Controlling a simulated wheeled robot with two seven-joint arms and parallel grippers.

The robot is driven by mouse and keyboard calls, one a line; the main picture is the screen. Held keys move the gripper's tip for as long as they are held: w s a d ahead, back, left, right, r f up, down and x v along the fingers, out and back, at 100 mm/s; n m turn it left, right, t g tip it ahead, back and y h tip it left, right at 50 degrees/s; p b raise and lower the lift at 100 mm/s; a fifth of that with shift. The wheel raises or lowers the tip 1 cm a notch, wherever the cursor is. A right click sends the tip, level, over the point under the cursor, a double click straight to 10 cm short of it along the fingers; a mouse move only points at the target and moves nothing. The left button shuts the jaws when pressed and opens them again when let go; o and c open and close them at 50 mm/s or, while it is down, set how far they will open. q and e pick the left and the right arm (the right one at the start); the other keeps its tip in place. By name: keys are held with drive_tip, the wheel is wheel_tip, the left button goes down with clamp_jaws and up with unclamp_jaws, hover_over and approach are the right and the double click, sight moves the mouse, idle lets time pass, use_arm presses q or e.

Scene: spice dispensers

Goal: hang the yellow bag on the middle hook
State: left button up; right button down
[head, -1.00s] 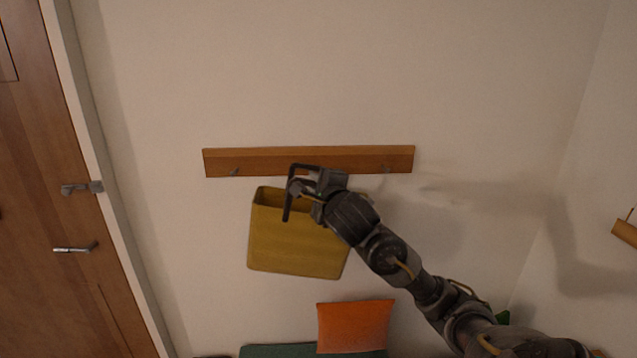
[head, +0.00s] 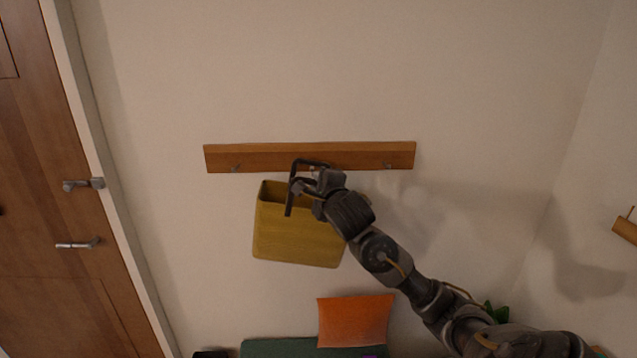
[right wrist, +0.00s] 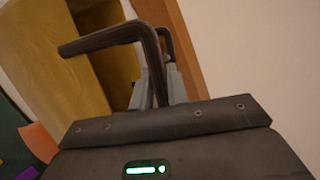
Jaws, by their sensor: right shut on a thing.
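The yellow bag (head: 295,235) hangs tilted below the wooden hook rail (head: 270,158), its open top near the rail's lower edge. My left gripper is not in view.
The left hook (head: 236,168) and right hook (head: 388,165) are empty. An orange cushion (head: 355,322) sits on a green seat (head: 280,348) below. A wooden door (head: 45,220) is at the left. The wall around the rail is clear.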

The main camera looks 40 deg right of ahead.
idle(0.4)
drive_tip(key=c, duration=1.3)
unclamp_jaws()
drive_tip(key=shift+f, duration=0.1)
drive_tip(key=b+v, duration=1)
drive_tip(key=b, duration=0.6)
drive_tip(key=shift+s+a, duration=0.2)
drive_tip(key=shift+s, duration=0.15)
